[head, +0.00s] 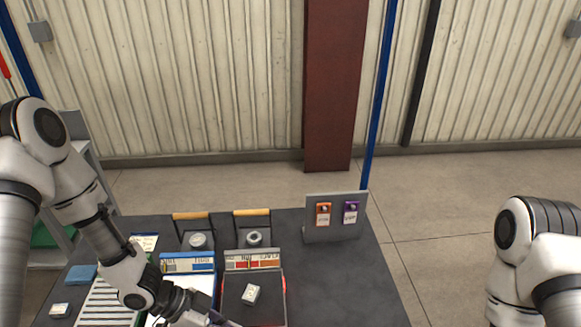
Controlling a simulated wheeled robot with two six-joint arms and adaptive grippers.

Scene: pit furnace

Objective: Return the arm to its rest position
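My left arm reaches in from the left over the table. Its dark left gripper (222,319) is low over the table's front, between a white sheet and a dark tray, near the bottom edge of the head view. Its fingers are small and partly cut off, so I cannot tell whether they are open or shut. I see nothing clearly held. My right arm (540,255) is bent at the right edge, off to the side of the table. Its gripper is out of view.
The dark table (340,275) has free room at right. A dark tray (235,300) holds a small white labelled block (251,294). Two round pieces stand behind at yellow-handled holders. A grey panel (336,205) carries orange and purple tags. A slatted rack (106,305) lies left.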

